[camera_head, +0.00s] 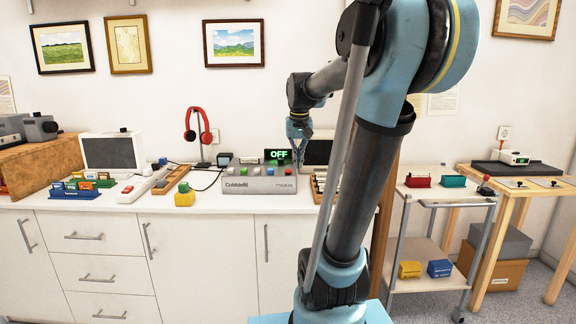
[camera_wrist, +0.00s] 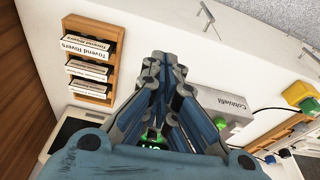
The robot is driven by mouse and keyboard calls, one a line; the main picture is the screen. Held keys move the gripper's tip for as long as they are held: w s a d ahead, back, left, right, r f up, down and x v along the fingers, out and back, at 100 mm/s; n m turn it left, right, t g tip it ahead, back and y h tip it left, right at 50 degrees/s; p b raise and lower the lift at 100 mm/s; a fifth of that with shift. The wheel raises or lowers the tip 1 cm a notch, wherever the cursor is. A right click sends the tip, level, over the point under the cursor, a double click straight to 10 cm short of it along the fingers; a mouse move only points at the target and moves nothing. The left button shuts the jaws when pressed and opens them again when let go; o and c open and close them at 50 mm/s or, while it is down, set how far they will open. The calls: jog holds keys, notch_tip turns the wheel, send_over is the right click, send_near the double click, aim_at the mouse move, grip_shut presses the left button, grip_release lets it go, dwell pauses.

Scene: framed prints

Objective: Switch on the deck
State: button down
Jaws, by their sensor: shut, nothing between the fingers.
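The deck (camera_head: 240,184) is a grey box on the white counter with a printed name on its front. Its small black display (camera_head: 278,155) reads OFF in green letters.
A rack of labelled cassettes (camera_wrist: 90,58) stands beside the deck, partly behind my arm in the head view. A monitor (camera_head: 112,152), red headphones (camera_head: 198,125) and a yellow block (camera_head: 184,197) stand to the left. A trolley (camera_head: 440,196) and wooden table (camera_head: 520,176) are right.

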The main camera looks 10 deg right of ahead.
jog(key=w+v, duration=0.1)
jog(key=v, duration=0.5)
send_over(288, 170)
jog(key=s, duration=0.1)
jog(key=shift+s+r+m, duration=0.2)
jog(key=shift+m, duration=0.2)
jog(key=shift+f, duration=0.1)
jog(key=x, duration=0.8)
jog(key=s+x, duration=0.1)
jog(key=x, duration=0.3)
jog(key=shift+w+f, duration=0.1)
jog(key=shift+f, duration=0.8)
